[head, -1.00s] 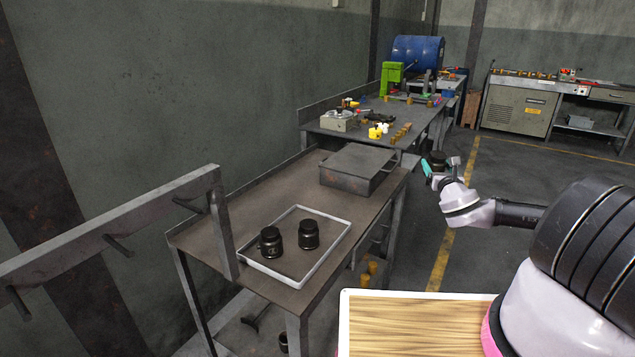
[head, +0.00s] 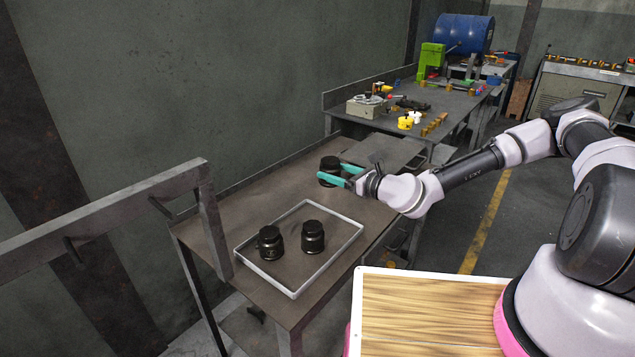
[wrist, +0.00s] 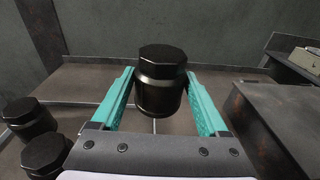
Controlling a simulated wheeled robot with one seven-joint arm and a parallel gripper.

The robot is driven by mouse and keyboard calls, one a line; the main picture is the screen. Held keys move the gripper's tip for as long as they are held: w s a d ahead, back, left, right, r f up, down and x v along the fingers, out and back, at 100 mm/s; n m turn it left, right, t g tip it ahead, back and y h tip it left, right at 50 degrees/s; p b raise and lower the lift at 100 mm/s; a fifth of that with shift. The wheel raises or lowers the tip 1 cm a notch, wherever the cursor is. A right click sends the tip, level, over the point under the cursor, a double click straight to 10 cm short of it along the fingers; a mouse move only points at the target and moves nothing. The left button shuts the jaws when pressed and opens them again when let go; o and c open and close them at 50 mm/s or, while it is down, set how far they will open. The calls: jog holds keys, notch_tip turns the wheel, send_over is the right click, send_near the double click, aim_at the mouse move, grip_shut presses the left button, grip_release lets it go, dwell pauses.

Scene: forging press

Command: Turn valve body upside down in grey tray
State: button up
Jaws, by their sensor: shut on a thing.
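My gripper (head: 343,175), with teal fingers, is shut on a black valve body (head: 329,166). It holds the part above the bench, beyond the grey tray (head: 265,275). In the wrist view the held valve body (wrist: 160,90) sits between the two fingers, its wide hexagonal end up and its round body below. Two more black valve bodies stand in the tray, a left one (head: 270,243) and a right one (head: 313,237). They also show at the lower left of the wrist view.
A flat grey metal box (head: 385,150) stands on the bench just behind my gripper. A rail with pegs (head: 110,215) and its post (head: 212,225) rise at the bench's left end. A second bench (head: 440,115) with clutter stands behind.

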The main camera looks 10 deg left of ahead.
jog(key=s+a+f+n+g+y, duration=0.1)
jog(key=s+a+n+g, duration=0.1)
jog(key=s+a, duration=0.2)
jog(key=shift+a+f, duration=0.15)
jog(key=shift+f, duration=4.65)
jog(key=o, duration=1.4)
jog(key=shift+s, duration=0.1)
jog(key=shift+c, duration=0.2)
